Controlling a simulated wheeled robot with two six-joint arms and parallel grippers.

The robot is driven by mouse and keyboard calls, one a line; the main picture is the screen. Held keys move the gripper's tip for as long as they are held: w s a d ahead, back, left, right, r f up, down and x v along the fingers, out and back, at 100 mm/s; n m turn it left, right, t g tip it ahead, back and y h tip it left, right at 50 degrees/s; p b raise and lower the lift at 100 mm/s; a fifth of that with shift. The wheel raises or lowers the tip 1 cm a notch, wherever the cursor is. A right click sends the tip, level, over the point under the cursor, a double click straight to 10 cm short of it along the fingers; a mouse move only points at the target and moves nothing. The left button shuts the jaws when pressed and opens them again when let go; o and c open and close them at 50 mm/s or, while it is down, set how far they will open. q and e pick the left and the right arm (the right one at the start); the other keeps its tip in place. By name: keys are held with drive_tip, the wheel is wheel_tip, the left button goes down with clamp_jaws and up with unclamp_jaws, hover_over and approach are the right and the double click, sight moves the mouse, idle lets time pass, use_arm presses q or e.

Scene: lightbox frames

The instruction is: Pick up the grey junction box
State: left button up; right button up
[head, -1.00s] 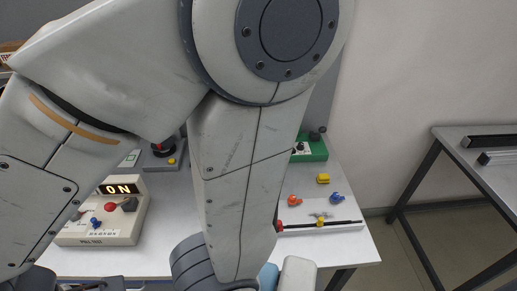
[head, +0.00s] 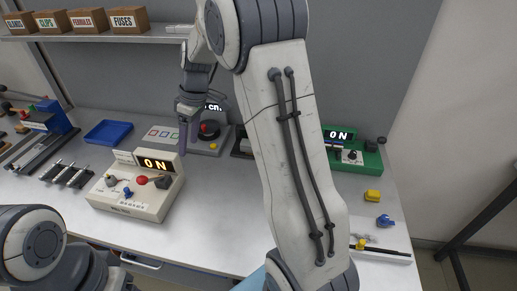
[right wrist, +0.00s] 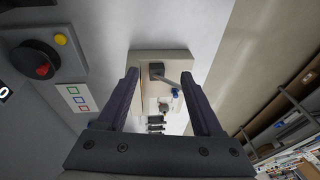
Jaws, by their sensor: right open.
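No thing in view is clearly labelled as the grey junction box. A grey box (head: 206,147) with a black-and-red knob, a yellow button and a lit display stands at the back, and it also shows at the upper left of the right wrist view (right wrist: 60,67). My right gripper (head: 184,135) points down, open and empty, left of that box and behind the cream control box (head: 125,205). In the right wrist view the cream box (right wrist: 145,62) appears between the open fingers (right wrist: 161,85), apart from them. My left gripper is not in view; only my left arm shows.
A card with coloured squares (head: 163,134) lies beside the grey box. A blue tray (head: 108,132) and metal rails (head: 68,173) are at left. A green box (head: 352,155) and a yellow block (head: 373,196) are at right. A shelf (head: 105,39) with cartons overhangs the back.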

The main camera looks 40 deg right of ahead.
drive_tip(key=w+d+f, duration=0.1)
drive_tip(key=d+f, duration=0.2)
drive_tip(key=d, duration=0.6)
drive_tip(key=w+d+f+t+b, duration=0.1)
drive_tip(key=d+f, duration=0.2)
drive_tip(key=d, duration=0.7)
drive_tip(key=w+d+f+t+b, duration=0.1)
drive_tip(key=d+f, duration=0.3)
drive_tip(key=d, duration=0.5)
drive_tip(key=shift+w+d+f, duration=0.1)
drive_tip(key=shift+d, duration=0.3)
drive_tip(key=shift+d+f, duration=0.45)
drive_tip(key=shift+d, duration=0.05)
drive_tip(key=f, duration=0.2)
drive_tip(key=w+f, duration=0.1)
drive_tip(key=shift+a+f+n+p, duration=0.15)
drive_tip(key=shift+a+n+p, duration=0.15)
drive_tip(key=shift+a+p, duration=0.1)
drive_tip(key=shift+w+a+f, duration=0.15)
drive_tip(key=shift+f, duration=0.4)
drive_tip(key=p+x, duration=0.2)
drive_tip(key=x, duration=0.2)
drive_tip(key=shift+w+a+f, duration=0.1)
drive_tip(key=shift+w+f, duration=0.05)
drive_tip(key=shift+w, duration=0.1)
drive_tip(key=shift+w+f, duration=0.1)
drive_tip(key=shift+f, duration=0.2)
clamp_jaws()
